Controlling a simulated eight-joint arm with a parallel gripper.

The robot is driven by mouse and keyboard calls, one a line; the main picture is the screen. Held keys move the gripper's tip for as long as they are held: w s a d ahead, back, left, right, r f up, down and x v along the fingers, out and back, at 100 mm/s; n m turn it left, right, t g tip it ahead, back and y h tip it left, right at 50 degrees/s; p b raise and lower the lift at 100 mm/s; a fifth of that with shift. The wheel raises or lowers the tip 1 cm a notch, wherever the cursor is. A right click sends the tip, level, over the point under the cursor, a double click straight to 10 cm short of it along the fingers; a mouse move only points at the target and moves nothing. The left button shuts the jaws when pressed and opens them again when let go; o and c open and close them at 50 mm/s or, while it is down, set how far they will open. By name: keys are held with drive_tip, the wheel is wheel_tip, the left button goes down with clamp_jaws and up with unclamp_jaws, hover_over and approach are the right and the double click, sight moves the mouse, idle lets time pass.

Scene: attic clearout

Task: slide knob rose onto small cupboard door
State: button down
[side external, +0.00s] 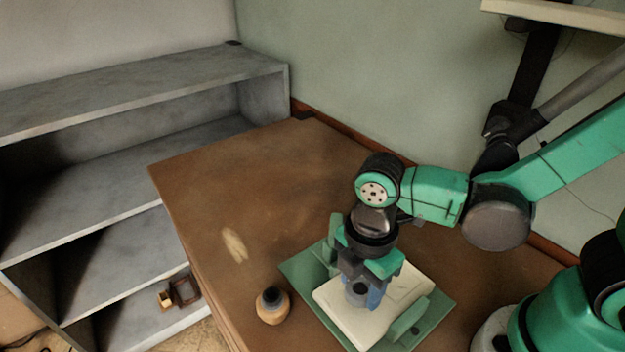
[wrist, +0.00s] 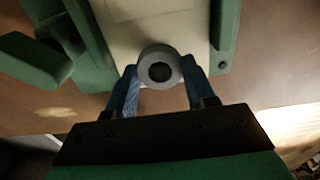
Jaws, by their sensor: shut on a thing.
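The small cupboard door (side external: 345,318) is a cream panel lying flat in a green fixture (side external: 430,302) on the brown table. It also shows in the wrist view (wrist: 120,40) between green fixture parts. The knob rose (wrist: 160,67) is a grey ring with a dark hole, held between the blue fingertips of my gripper (wrist: 160,77). In the side external view my gripper (side external: 362,292) points down over the door with the rose (side external: 357,288) between its fingers. I cannot tell whether the rose touches the door. Any spindle on the door is hidden.
A small round tan pot with a dark top (side external: 272,306) stands on the table left of the fixture. A grey shelf unit (side external: 140,90) stands at the left, with a small brown object (side external: 183,292) low down. The table's (side external: 240,180) far left area is clear.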

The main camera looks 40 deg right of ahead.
drive_tip(key=shift+f, duration=0.75)
drive_tip(key=shift+c, duration=1.1)
unclamp_jaws()
drive_tip(key=shift+r, duration=2.8)
drive_tip(key=w+d+r+m+t, duration=0.2)
drive_tip(key=d+m, duration=0.3)
drive_tip(key=m, duration=0.4)
drive_tip(key=w+d+r+m+t, duration=0.3)
drive_tip(key=d+m+t, duration=0.2)
drive_tip(key=m, duration=0.4)
drive_tip(key=shift+w+d+r, duration=0.2)
drive_tip(key=shift+d+r, duration=0.05)
